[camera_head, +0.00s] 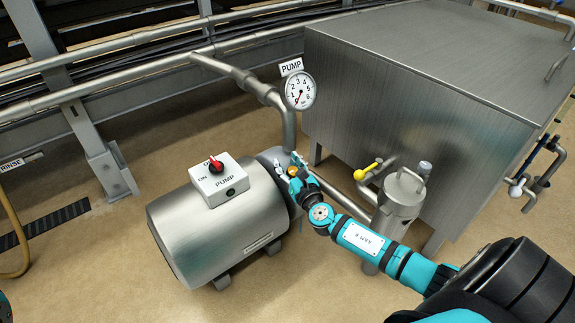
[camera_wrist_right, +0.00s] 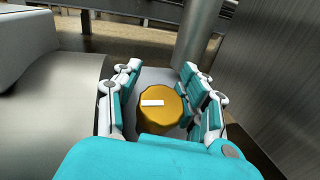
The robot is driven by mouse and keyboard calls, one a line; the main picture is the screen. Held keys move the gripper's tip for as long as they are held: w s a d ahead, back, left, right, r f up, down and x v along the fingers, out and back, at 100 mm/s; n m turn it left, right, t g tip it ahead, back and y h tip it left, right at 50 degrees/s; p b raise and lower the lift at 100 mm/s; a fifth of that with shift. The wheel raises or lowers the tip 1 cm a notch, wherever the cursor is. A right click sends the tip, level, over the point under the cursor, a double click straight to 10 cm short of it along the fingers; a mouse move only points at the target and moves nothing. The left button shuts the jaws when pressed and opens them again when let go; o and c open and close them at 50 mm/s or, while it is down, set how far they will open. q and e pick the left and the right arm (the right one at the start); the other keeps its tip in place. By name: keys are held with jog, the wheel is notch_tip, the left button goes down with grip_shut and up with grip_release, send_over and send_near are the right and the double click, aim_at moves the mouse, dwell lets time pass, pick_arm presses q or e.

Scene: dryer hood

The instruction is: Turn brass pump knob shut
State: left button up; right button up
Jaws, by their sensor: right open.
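The brass pump knob (camera_wrist_right: 163,108), round with a scalloped edge and a white mark on top, shows in the right wrist view. My right gripper (camera_wrist_right: 161,82) is open, with its teal and white fingers on both sides of the knob. Gaps show between fingers and knob, though contact lower down is hidden. In the head view my right gripper (camera_head: 292,168) is at the right end of the steel pump (camera_head: 215,235) and mostly hides the knob. My left gripper is not in view.
A white switch box (camera_head: 218,181) with a red knob sits on the pump. A gauge (camera_head: 300,91) stands on the pipe behind. A large steel tank (camera_head: 420,110) is to the right. A steel canister (camera_head: 401,195) and yellow-handled valve (camera_head: 367,171) are close to my right arm.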

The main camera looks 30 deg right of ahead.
grip_shut()
